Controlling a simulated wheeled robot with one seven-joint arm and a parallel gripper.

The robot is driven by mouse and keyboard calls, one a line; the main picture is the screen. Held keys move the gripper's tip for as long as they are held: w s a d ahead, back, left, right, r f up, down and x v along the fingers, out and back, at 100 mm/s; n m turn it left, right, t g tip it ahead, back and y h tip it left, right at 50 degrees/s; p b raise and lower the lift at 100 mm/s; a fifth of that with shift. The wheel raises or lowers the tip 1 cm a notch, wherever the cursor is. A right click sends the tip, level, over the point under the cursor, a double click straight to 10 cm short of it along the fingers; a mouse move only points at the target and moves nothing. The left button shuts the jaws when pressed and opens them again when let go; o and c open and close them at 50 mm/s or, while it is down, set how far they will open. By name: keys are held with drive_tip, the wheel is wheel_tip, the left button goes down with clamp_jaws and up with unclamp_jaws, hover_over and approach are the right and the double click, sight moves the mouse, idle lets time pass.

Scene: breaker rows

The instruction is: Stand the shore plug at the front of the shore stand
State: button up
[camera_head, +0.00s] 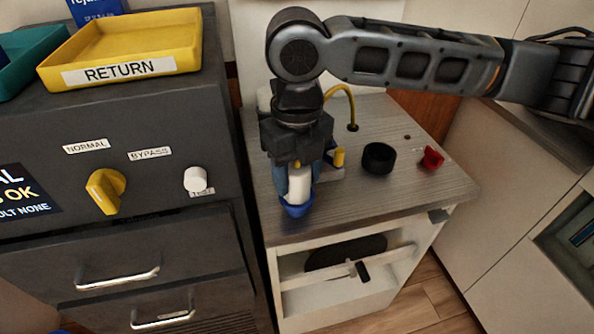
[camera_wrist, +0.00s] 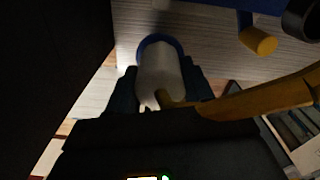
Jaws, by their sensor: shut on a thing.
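The shore plug, a white body with a blue rim (camera_head: 299,188), is between the fingers of my gripper (camera_head: 299,172), which is shut on it. It points downward near the front left of the grey wood-grain top of the shore stand (camera_head: 385,205). I cannot tell whether its blue rim touches the top. In the wrist view the plug (camera_wrist: 160,72) sits between both fingers (camera_wrist: 160,88), its blue rim away from me. A yellow cable (camera_head: 343,88) loops behind my gripper to a hole in the top. It also shows in the wrist view (camera_wrist: 265,98).
A yellow peg (camera_head: 339,157) stands close right of my gripper. A black round cup (camera_head: 378,158) and a red piece (camera_head: 432,158) are farther right. A dark cabinet (camera_head: 225,150) with knobs and a yellow RETURN tray (camera_head: 120,45) rises on the left. The stand's front right top is clear.

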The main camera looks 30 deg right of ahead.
drive_tip(key=shift+f, duration=0.2)
drive_tip(key=o, duration=1)
drive_tip(key=shift+c, duration=0.2)
wheel_tip(320, 180, up, 12)
drive_tip(key=shift+r, duration=0.15)
idle(0.3)
